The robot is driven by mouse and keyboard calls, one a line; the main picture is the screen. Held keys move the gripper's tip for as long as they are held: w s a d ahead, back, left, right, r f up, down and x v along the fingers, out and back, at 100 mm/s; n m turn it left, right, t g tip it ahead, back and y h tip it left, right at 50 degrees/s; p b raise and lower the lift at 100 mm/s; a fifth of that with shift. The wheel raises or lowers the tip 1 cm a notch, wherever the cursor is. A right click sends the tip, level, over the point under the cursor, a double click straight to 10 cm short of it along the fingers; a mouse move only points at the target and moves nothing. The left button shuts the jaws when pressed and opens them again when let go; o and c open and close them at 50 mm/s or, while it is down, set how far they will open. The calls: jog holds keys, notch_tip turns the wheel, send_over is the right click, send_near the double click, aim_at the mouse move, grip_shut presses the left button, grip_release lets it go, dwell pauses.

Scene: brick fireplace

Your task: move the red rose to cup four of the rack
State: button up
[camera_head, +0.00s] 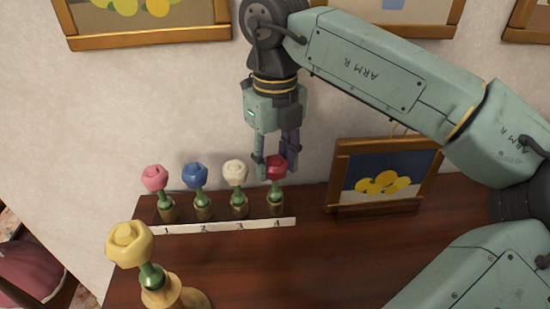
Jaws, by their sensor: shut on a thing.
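The red rose (277,161) stands upright at the rack's right end, its green stem down at cup four (277,211), above the label 4. The stem's lower end is hidden in the cup's mouth, so I cannot tell how deep it sits. My gripper (275,172) points down from above and is shut on the red rose at its bloom, one finger on each side. The rack (190,228) has a white front strip numbered 1 to 4. A pink rose (155,178) is in cup one, a blue rose (195,176) in cup two and a white rose (235,173) in cup three.
A yellow rose (130,245) stands in a yellow vase (175,293) at the front left. A framed lemon picture (382,176) leans on the wall right of the rack.

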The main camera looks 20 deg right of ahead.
jog(key=shift+f, duration=0.3)
jog(key=o, duration=1)
